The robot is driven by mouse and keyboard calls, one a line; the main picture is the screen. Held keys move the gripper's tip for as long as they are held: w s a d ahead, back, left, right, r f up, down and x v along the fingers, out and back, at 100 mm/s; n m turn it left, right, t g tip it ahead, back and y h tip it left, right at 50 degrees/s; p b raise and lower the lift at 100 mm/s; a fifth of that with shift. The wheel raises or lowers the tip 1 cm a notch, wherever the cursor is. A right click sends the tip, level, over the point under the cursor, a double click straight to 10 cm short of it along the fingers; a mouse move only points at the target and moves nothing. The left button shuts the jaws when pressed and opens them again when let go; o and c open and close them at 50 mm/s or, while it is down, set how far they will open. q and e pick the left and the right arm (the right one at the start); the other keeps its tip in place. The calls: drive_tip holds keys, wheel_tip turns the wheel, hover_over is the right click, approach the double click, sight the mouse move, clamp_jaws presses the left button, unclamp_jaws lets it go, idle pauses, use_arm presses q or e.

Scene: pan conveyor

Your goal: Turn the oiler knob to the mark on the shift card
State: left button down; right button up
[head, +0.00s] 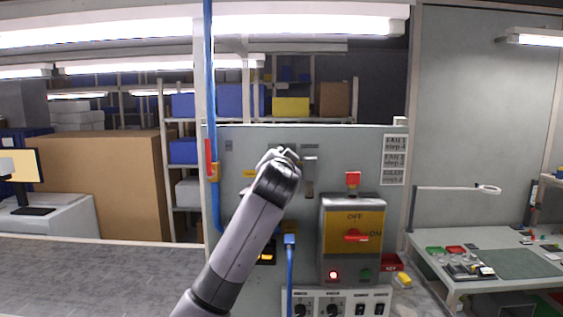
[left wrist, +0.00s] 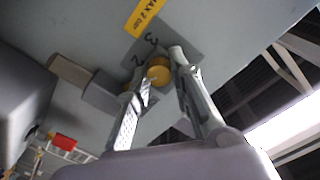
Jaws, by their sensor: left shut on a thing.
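The oiler knob (left wrist: 158,72) is a round yellow knob on a grey dial plate (left wrist: 190,47) with the digits 2 and 3 in the left wrist view. My left gripper (left wrist: 160,78) is shut on it, one finger on each side. Its pointer cannot be made out. In the head view my left gripper (head: 279,156) is against the upper middle of the panel and hides the knob. The shift card (head: 394,159) is a white sheet in several rows at the panel's upper right; its print is too blurred to read surely. My right gripper is not in view.
A yellow "MAX 2" label (left wrist: 147,14) is beside the dial. A grey box with a red OFF/ON switch (head: 356,237) stands right of my arm. A blue hose (head: 211,120) runs down the panel's left side. A work table (head: 450,285) is at the right.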

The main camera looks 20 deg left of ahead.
use_arm(q)
drive_tip(key=shift+m, duration=2)
drive_tip(key=c, duration=1.4)
unclamp_jaws()
drive_tip(key=shift+s+d, duration=0.1)
drive_tip(key=v, duration=1.1)
drive_tip(key=shift+s+d, duration=0.2)
drive_tip(key=shift+s, duration=0.15)
drive_tip(key=shift+f, duration=0.1)
